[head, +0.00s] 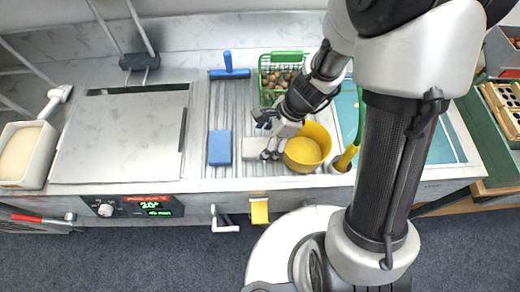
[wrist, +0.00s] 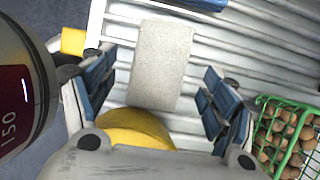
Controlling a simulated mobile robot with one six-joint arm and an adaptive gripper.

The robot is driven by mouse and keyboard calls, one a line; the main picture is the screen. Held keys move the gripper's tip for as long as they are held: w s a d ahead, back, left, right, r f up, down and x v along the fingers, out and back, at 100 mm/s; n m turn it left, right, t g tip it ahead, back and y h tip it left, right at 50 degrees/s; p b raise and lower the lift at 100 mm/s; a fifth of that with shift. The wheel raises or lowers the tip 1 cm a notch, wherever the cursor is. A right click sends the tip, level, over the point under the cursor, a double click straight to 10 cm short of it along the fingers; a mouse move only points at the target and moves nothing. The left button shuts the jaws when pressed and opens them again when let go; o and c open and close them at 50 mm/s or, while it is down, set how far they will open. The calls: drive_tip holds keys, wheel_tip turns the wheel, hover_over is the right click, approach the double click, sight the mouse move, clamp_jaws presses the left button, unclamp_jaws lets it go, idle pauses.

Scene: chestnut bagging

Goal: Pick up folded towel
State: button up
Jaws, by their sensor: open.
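A pale grey-white folded towel (wrist: 160,62) lies flat on the ribbed metal drainer, in the upper middle of the wrist view. In the head view the towel (head: 254,148) is partly hidden by my gripper. My gripper (wrist: 155,90) is open and empty, its blue-padded fingers spread on either side of the towel's near part. In the head view my gripper (head: 268,138) hangs over the drainer, just right of the towel. I cannot tell whether the fingers touch the drainer.
A yellow bowl (head: 306,152) stands just right of the towel. A green basket of chestnuts (head: 285,57) is behind. A blue block (head: 220,147) lies left of the towel, with a blue-handled scraper (head: 229,69) farther back. A yellow cloth (head: 259,212) hangs at the front edge.

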sight(260, 149)
drive_tip(key=b+x, duration=0.1)
drive_tip(key=x, duration=0.2)
drive_tip(key=shift+r, duration=0.1)
drive_tip(key=shift+c, duration=0.4)
drive_tip(key=c, duration=1.2)
drive_tip(key=shift+o, duration=0.2)
drive_tip(key=shift+r, duration=0.15)
